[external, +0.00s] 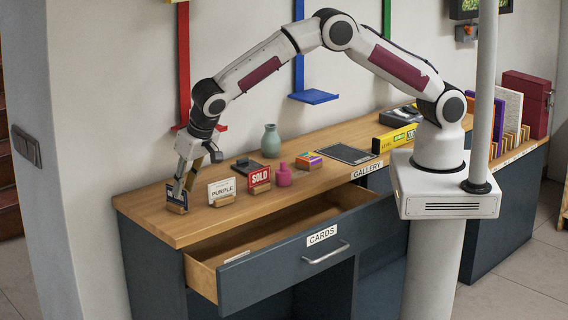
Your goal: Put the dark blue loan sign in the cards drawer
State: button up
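The dark blue sign (176,194) stands in a small wooden base at the left end of the wooden desktop, with its lettering too small to read. My gripper (186,188) points down at this sign, with its fingertips right at its upper right part and covering some of it. Whether the fingers are closed on it cannot be made out. The cards drawer (285,267), labelled CARDS, is pulled out below the desktop. Its inside shows wood, with a small white item near the front left.
Beside the blue sign stand a white PURPLE sign (222,191) and a red SOLD sign (259,179), each in a wooden base. A pink vase (284,175), a green vase (271,141) and a dark box (246,166) are close by. The drawer's handle (326,253) sticks out in front.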

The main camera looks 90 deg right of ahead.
aim_at(182, 205)
jog(key=shift+x, duration=1.95)
jog(key=shift+w+d, duration=0.1)
jog(key=shift+d, duration=0.05)
grip_shut()
